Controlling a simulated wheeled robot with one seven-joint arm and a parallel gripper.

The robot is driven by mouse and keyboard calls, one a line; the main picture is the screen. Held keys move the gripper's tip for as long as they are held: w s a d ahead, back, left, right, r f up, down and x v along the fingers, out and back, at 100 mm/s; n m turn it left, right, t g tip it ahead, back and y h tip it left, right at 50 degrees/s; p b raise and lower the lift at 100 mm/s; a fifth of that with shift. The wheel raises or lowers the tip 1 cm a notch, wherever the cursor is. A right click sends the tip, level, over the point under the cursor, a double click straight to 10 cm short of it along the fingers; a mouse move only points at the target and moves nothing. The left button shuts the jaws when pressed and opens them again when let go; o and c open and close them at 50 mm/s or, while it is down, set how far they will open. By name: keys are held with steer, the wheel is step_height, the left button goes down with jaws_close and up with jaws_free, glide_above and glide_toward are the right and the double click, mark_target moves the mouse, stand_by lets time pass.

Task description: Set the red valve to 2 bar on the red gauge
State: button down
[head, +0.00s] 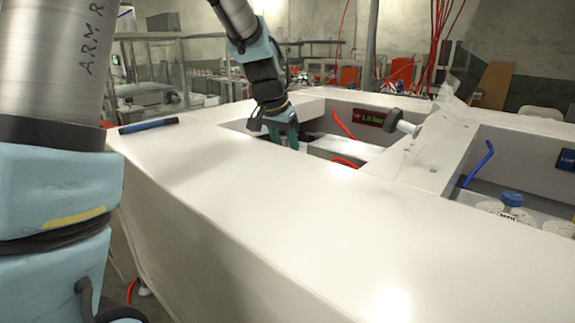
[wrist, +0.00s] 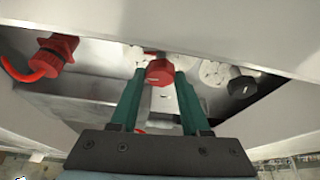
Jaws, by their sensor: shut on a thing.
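In the wrist view, the red valve (wrist: 160,72) is a red knob between the two green fingertips of my gripper (wrist: 158,85). The fingers are shut on its sides. In the head view my gripper (head: 284,122) reaches down into the left open bay of the white bench, and the valve is hidden there. The red gauge (head: 369,117) is a dark display with red trim on the bay's back wall. Its small lit digits appear to read about 1.0 bar, but they are hard to make out.
A dark knob (wrist: 242,84) sits just right of the red valve. A red connector with hose (wrist: 56,50) is at the left. The white bench (head: 230,210) surrounds the bay.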

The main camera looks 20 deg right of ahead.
steer(key=m+b, duration=0.1)
steer(key=m+g+b, duration=0.1)
steer(key=m, duration=0.1)
steer(key=shift+w+f+m+h+b, duration=0.2)
steer(key=shift+m+h+b, duration=0.1)
steer(key=shift+b, duration=0.1)
steer(key=shift+r+m+g+b, duration=0.2)
steer(key=shift+m+g+b, duration=0.5)
steer(key=shift+m, duration=1)
steer(key=shift+c, duration=1.9)
jaws_free()
steer(key=shift+a, duration=0.1)
steer(key=b+v, duration=0.1)
steer(key=v, duration=0.9)
steer(key=shift+w+a+r+b, duration=0.2)
steer(key=shift+r+b, duration=0.15)
steer(key=shift+b, duration=0.05)
